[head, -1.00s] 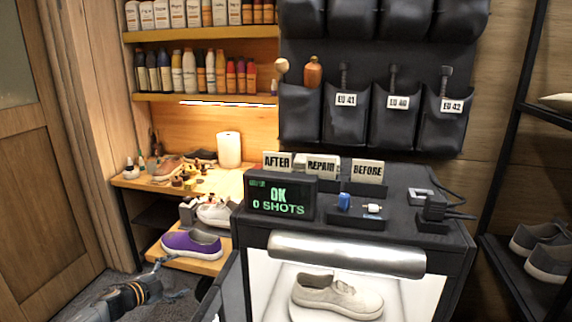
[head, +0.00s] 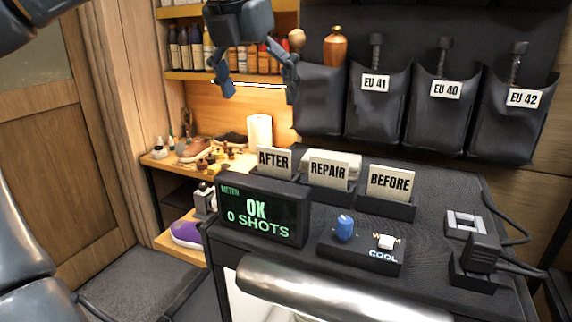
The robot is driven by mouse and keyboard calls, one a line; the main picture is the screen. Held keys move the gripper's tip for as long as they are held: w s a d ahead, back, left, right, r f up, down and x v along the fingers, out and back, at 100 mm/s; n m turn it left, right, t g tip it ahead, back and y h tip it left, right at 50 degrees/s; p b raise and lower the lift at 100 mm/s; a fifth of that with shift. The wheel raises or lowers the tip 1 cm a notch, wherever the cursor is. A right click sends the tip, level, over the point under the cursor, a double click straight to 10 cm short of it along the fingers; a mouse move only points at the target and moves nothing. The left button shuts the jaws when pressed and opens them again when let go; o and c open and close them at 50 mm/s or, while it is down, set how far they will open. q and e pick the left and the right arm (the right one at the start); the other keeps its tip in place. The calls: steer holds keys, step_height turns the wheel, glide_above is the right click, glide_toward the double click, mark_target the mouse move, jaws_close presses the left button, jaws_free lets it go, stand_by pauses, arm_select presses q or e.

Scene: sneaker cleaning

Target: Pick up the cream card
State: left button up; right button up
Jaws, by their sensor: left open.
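Three cream cards stand in dark holders on top of the black cabinet. They read AFTER (head: 274,162), REPAIR (head: 327,172) and BEFORE (head: 390,183). Which of them the task means cannot be told from the picture. Another pale block (head: 345,160) shows partly behind the REPAIR card. My left gripper (head: 256,88) is open and empty, with its fingers pointing down. In the head view it appears above the AFTER card, in front of the bottle shelf. My right gripper is not in view.
A display (head: 262,213) reading OK, 0 SHOTS stands in front of the AFTER card. A switch box (head: 345,248) with a blue knob lies to its right. Black pockets (head: 437,112) hang behind the cards. A plug and cables (head: 482,252) are at the right.

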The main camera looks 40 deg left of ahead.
arm_select(q)
glide_above(274, 150)
steer(key=s, duration=0.3)
step_height(274, 150, down, 7)
steer(key=shift+w+d+f+p, duration=0.1)
steer(key=shift+w+f+p, duration=0.1)
steer(key=shift+w+p, duration=0.25)
steer(key=shift+w+f, duration=0.2)
steer(key=shift+f, duration=0.2)
steer(key=p+x, duration=0.2)
steer(key=x, duration=0.1)
steer(key=shift+w+f, duration=0.2)
steer(key=shift+w, duration=0.05)
steer(key=shift+w+f, duration=0.25)
steer(key=shift+f, duration=0.15)
steer(key=shift+s, duration=0.1)
steer(key=shift+c, duration=0.7)
steer(key=c, duration=0.9)
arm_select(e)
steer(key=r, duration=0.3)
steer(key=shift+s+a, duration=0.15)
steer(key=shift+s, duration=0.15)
